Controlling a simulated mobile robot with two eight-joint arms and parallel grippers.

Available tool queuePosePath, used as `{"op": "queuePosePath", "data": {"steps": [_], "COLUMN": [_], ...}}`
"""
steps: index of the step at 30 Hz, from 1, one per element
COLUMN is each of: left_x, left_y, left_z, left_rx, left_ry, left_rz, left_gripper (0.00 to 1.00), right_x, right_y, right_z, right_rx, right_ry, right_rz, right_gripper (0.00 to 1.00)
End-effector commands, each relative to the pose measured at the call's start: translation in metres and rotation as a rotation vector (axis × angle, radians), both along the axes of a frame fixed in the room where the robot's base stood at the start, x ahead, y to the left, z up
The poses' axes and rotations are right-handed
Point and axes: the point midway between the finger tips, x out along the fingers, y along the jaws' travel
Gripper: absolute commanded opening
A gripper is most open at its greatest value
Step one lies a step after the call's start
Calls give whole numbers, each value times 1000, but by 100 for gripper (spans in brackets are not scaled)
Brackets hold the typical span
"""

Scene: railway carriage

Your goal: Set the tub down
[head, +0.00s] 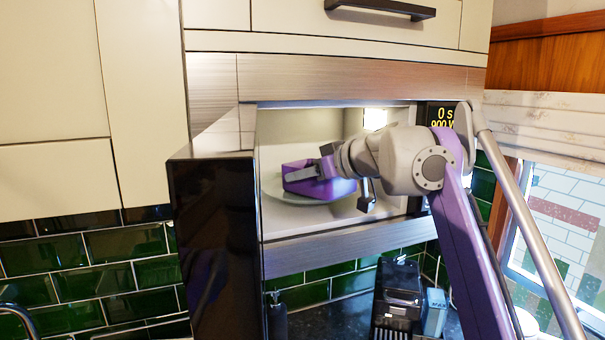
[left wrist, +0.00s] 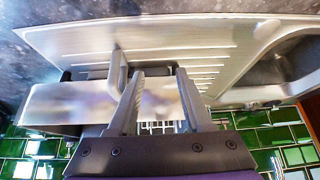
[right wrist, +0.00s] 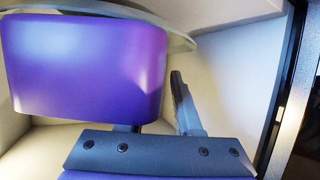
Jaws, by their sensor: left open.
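The purple tub (head: 339,187) is inside the open microwave, over the pale round plate (head: 290,196). I cannot tell whether its whole base touches the plate. My right gripper (head: 312,172) is at the tub, with a grey finger across its near left side. In the right wrist view the tub (right wrist: 85,65) fills the upper left and hides much of one finger; the other finger (right wrist: 184,105) shows beside its right edge. Whether they clamp the tub is unclear. My left gripper (left wrist: 155,85) is open and empty above the ribbed metal draining board (left wrist: 150,40), away from the tub.
The microwave's dark door (head: 212,240) stands open at the left of the cavity. The display (head: 446,118) and window side are at the right. A black appliance (head: 398,290) stands on the counter below. A metal object (left wrist: 60,105) is close to my left fingers.

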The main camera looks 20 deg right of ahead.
Motion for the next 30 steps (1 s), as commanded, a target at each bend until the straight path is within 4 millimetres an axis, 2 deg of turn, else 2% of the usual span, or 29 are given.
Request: {"op": "queuePosePath", "data": {"steps": [8,13,24,30], "left_x": [0,2,1,1], "left_y": [0,0,0,0], "left_z": [0,3,2,2], "left_rx": [0,0,0,0], "left_ry": [0,-4,-3,-3], "left_rz": [0,0,0,0], "left_gripper": [50,50,50,50], "right_x": [0,0,-72,-97], "right_y": [0,0,-27,-35], "right_z": [1,13,42,53], "right_rx": [0,0,0,0], "right_ry": [0,-1,1,1], "right_rz": [0,0,-4,-2], "right_gripper": [34,34,34,34]}}
